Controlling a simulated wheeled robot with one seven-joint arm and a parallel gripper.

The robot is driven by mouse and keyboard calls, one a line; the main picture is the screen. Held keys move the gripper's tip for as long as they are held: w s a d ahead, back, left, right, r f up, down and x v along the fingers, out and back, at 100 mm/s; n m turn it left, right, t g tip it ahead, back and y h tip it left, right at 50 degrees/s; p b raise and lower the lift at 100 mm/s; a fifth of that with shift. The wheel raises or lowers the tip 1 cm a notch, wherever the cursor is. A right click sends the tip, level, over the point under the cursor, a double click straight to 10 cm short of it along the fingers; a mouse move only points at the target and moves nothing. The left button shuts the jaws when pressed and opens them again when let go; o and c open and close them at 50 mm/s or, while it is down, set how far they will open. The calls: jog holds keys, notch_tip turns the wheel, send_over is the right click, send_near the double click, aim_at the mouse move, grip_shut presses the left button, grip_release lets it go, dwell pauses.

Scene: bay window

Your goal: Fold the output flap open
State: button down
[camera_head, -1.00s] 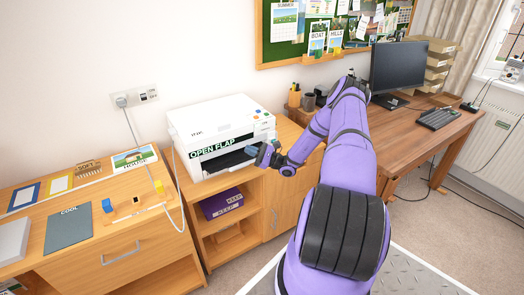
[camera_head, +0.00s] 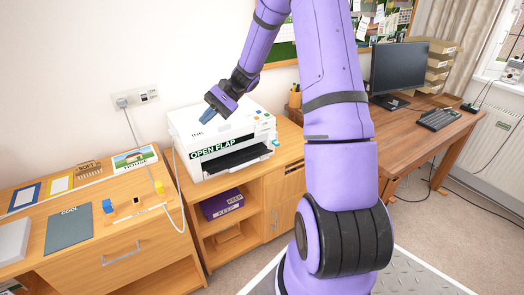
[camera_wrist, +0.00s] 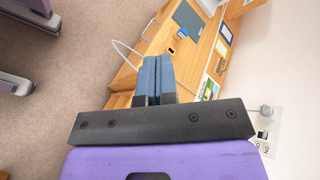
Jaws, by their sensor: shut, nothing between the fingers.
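The white printer (camera_head: 198,122) stands on the wooden cabinet in the head view, with a green "OPEN FLAP" label across its front. Beside and below the label, a dark opening (camera_head: 238,159) runs along the front. I cannot tell the output flap's exact position from this angle. My gripper (camera_head: 207,115) is over the printer's top, near its front left, pointing down and left. In the wrist view, its blue fingertips (camera_wrist: 155,72) are together with nothing between them. The printer is not clearly visible in the wrist view.
A white cable hangs from the wall socket (camera_head: 138,97) left of the printer. The left dresser (camera_head: 95,255) carries cards, a grey folder (camera_head: 68,229) and small blocks. A purple box (camera_head: 222,204) sits on the shelf below. A monitor (camera_head: 398,68) stands on the right desk.

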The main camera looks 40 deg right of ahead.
jog(key=s+a+r+n+t+h, duration=0.1)
jog(key=s+a+r+n+h, duration=0.3)
jog(key=s+r, duration=0.5)
jog(key=s+a+r+n+h, duration=0.3)
jog(key=s+a+r+h, duration=0.4)
jog(key=s, duration=0.4)
jog(key=t+h, duration=0.2)
jog(key=t, duration=0.1)
send_over(260, 154)
jog(key=f, duration=4.3)
jog(key=shift+w+d+f, duration=0.15)
jog(key=shift+w+d, duration=0.05)
jog(key=shift+s+a+f+m, duration=0.15)
jog(key=shift+s+f, duration=0.15)
jog(key=shift+f, duration=0.2)
jog(key=shift+s+d+f+m, duration=0.15)
jog(key=shift+s+f, duration=0.15)
jog(key=shift+f, duration=0.2)
jog(key=shift+s+a+f, duration=0.2)
jog(key=shift+f, duration=0.45)
